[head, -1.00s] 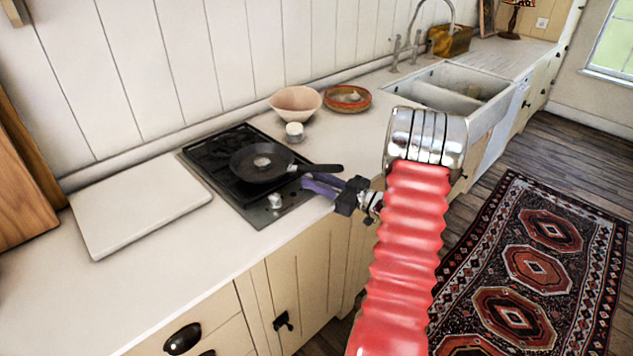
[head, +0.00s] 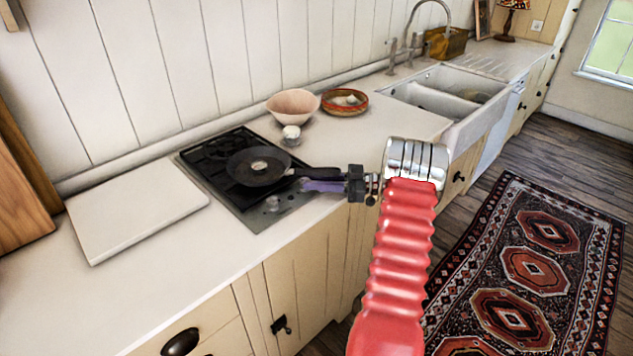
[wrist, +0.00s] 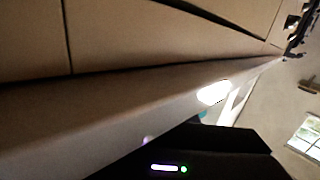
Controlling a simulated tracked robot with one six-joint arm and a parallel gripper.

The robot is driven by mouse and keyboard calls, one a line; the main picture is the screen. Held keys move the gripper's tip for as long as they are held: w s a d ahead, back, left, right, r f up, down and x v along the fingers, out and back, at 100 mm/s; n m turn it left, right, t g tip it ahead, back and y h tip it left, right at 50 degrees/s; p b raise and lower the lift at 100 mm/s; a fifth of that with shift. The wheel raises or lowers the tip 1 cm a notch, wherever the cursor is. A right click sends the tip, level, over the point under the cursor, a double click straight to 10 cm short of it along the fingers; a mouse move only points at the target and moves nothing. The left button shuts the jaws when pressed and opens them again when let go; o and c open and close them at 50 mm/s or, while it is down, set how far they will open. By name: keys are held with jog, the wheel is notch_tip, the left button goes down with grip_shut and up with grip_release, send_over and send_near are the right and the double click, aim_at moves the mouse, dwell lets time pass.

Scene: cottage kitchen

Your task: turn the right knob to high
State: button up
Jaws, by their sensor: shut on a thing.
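The stove (head: 225,190) is set into the counter with a dark frying pan (head: 258,166) on it. The pan's handle points right, just above my gripper. One pale knob (head: 272,203) shows on the stove's front strip. My gripper (head: 305,186), with purple fingers, reaches in from the right at the stove's front right corner. It is shut on the right knob, which its fingers hide, so its setting cannot be read. The wrist view shows the cabinet front, a bright light spot and a dark shape with small lights; no knob is clear there.
A pale board (head: 137,212) lies left of the stove. The sink (head: 440,95) is farther right. A patterned rug (head: 530,265) covers the floor.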

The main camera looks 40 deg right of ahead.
jog(key=shift+d, duration=0.1)
dwell(0.3)
jog(key=o, duration=1)
jog(key=shift+o, duration=0.2)
jog(key=v, duration=1.3)
jog(key=shift+s+d, duration=0.25)
jog(key=shift+d, duration=0.05)
